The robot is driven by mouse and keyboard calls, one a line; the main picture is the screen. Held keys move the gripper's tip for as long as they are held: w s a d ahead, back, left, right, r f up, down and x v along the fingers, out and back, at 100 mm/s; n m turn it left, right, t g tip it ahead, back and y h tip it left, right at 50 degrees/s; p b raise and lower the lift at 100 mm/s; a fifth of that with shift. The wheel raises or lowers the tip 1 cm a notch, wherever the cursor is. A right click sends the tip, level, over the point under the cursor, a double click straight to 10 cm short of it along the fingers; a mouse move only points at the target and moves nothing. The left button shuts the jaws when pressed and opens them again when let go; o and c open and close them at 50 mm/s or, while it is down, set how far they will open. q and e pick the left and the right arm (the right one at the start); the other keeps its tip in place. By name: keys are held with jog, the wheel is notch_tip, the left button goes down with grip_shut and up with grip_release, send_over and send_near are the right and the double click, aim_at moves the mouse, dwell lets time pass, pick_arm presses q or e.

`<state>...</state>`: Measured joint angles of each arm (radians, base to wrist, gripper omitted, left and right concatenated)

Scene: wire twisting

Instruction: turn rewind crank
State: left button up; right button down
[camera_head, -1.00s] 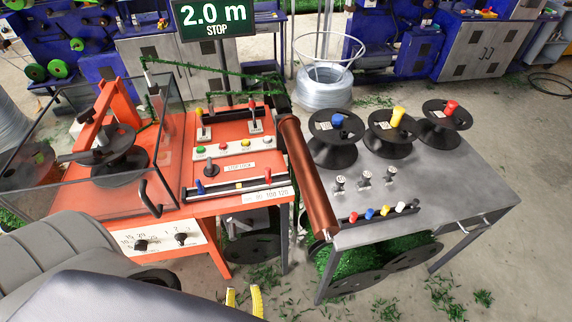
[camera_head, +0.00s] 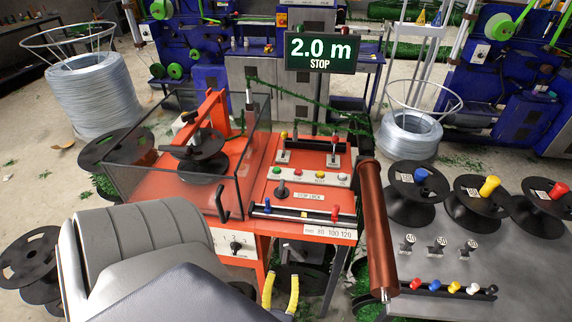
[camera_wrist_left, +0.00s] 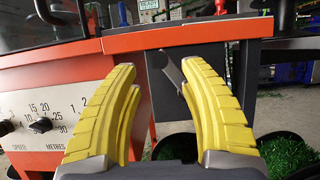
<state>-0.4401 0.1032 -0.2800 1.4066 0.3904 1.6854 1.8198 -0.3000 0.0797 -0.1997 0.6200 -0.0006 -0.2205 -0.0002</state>
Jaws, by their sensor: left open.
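My left gripper (camera_head: 281,280) shows two yellow fingers at the bottom middle of the head view, in front of the orange machine. In the left wrist view the left gripper (camera_wrist_left: 159,70) is open, with nothing between its fingers. A grey crank-like handle (camera_wrist_left: 172,68) sticks out of a dark panel under the orange edge; it shows between the fingertips, and I cannot tell how far beyond them it is. It is hard to make out in the head view. A black spool (camera_head: 196,155) sits under an orange arm in the clear-walled box. My right gripper is not in view.
The orange bench (camera_head: 300,190) carries levers and coloured buttons. A copper-coloured roller (camera_head: 378,230) stands between it and the grey table (camera_head: 410,262) with black spools. A display (camera_head: 320,52) reads 2.0 m STOP. Dial panel (camera_wrist_left: 50,115) is left of the fingers.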

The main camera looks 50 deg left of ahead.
aim_at(286, 259)
pick_arm(q)
jog(key=shift+x, duration=2.9)
jog(key=shift+o, duration=0.4)
grip_shut()
